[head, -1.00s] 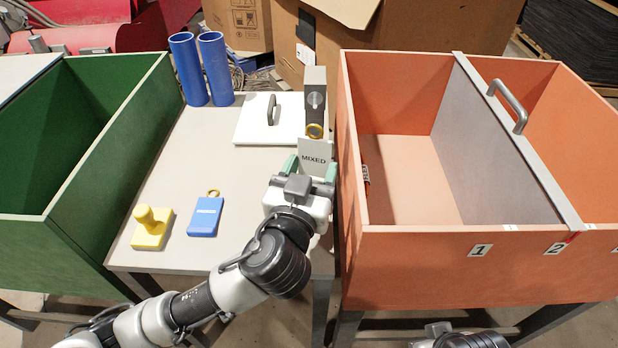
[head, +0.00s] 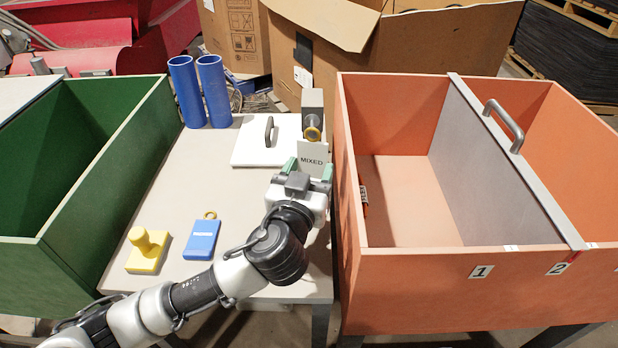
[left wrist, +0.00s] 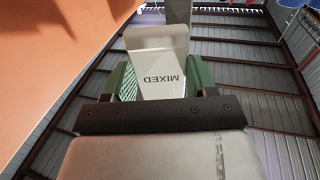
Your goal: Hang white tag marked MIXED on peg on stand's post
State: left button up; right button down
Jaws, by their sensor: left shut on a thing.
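The white tag marked MIXED (head: 312,161) hangs upright in my left gripper (head: 308,173), which is shut on its lower part. It also shows in the left wrist view (left wrist: 158,72) between the green finger pads. My right gripper is not in view.
A blue tag (head: 202,240) and a yellow handled block (head: 148,252) lie on the table (head: 180,185). Blue tubes (head: 200,92) stand behind. An orange bin (head: 410,285) stands close on the right, a green bin (head: 75,262) on the left.

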aim_at(306, 169)
pick_arm(q)
jog(key=shift+w, duration=1.55)
jog(key=shift+c, duration=0.7)
jog(key=shift+w+f+b, duration=0.15)
jog(key=shift+f+b, duration=0.15)
jog(key=shift+b, duration=0.2)
jog(key=shift+c, duration=0.4)
jog(key=shift+w+f, duration=0.2)
jog(key=shift+w, duration=0.2)
jog(key=shift+b, duration=0.3)
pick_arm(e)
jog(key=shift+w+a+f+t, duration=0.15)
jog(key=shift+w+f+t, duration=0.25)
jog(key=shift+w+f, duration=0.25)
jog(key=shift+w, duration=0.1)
pick_arm(q)
jog(key=o, duration=1.2)
